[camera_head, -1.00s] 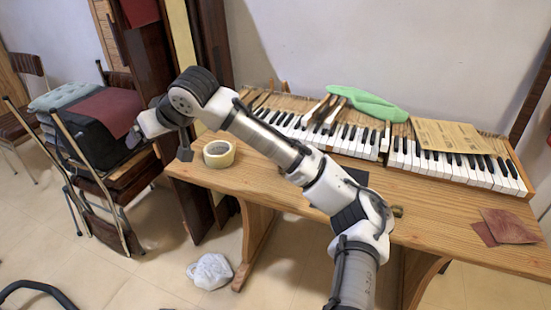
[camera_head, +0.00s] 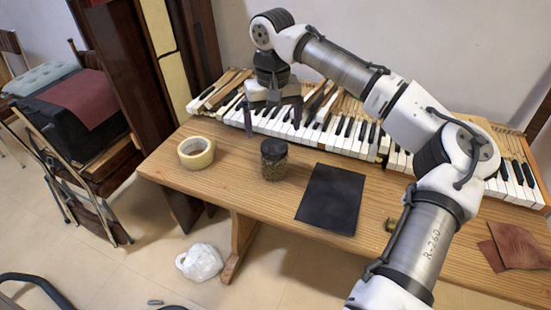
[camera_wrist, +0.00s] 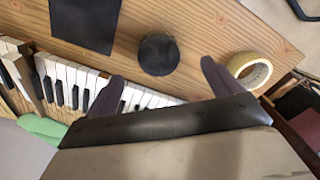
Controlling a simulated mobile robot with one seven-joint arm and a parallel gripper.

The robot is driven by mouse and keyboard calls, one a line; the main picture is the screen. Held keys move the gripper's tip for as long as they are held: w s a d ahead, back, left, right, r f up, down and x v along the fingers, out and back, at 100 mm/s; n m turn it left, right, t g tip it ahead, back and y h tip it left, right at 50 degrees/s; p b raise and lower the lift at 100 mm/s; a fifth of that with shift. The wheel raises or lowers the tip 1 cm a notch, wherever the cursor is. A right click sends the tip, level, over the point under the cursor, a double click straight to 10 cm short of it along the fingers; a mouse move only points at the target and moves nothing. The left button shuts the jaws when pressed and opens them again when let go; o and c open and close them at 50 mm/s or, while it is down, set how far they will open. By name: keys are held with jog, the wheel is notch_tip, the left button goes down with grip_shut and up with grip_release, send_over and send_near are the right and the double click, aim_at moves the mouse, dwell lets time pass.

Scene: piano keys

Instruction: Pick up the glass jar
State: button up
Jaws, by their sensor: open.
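The glass jar (camera_head: 274,160) stands upright on the wooden table, with a dark lid and brownish contents. In the wrist view the jar's dark round lid (camera_wrist: 158,54) shows from above, ahead of the fingers and between their lines. My gripper (camera_head: 273,122) is above the piano keys, behind and above the jar, pointing down. In the wrist view my gripper (camera_wrist: 160,80) has its two dark fingers wide apart with nothing between them. It is apart from the jar.
A tape roll (camera_head: 196,152) lies left of the jar, and a black sheet (camera_head: 331,198) lies right of it. The piano keys (camera_head: 330,127) run along the table's back. Brown sandpaper (camera_head: 515,245) lies at the right. The table (camera_head: 240,192) is bare in front of the jar.

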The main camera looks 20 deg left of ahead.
aim_at(274, 145)
jog(key=f, duration=0.6)
jog(key=f+p, duration=0.1)
jog(key=f, duration=0.2)
jog(key=shift+w+f, duration=0.3)
jog(key=shift+f, duration=0.05)
jog(key=c, duration=1.3)
jog(key=shift+r, duration=0.1)
